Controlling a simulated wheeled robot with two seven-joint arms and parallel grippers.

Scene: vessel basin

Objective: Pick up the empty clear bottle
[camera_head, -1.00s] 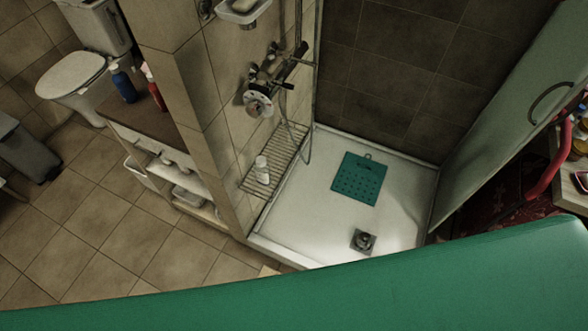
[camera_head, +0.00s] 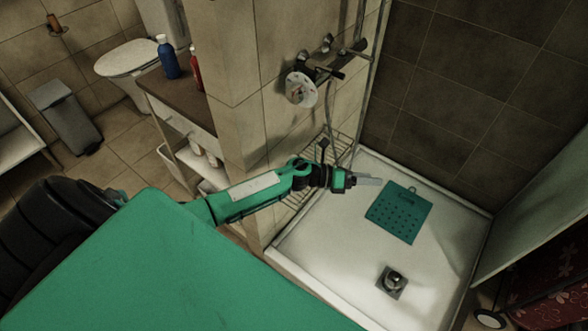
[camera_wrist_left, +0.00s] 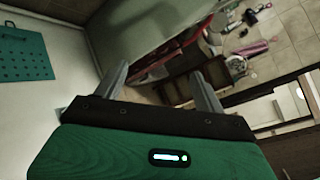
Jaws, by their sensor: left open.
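No clear bottle can be made out now in either view. My left forearm covers much of the wire rack, where a small pale bottle stood in the earlier head view. My right gripper is not in view.
A teal perforated mat (camera_head: 399,212) and a drain (camera_head: 392,281) are in the shower tray. The tap (camera_head: 300,88) sticks out from the tiled wall above the rack. Blue (camera_head: 168,58) and red (camera_head: 196,70) bottles stand on a cabinet left of the wall.

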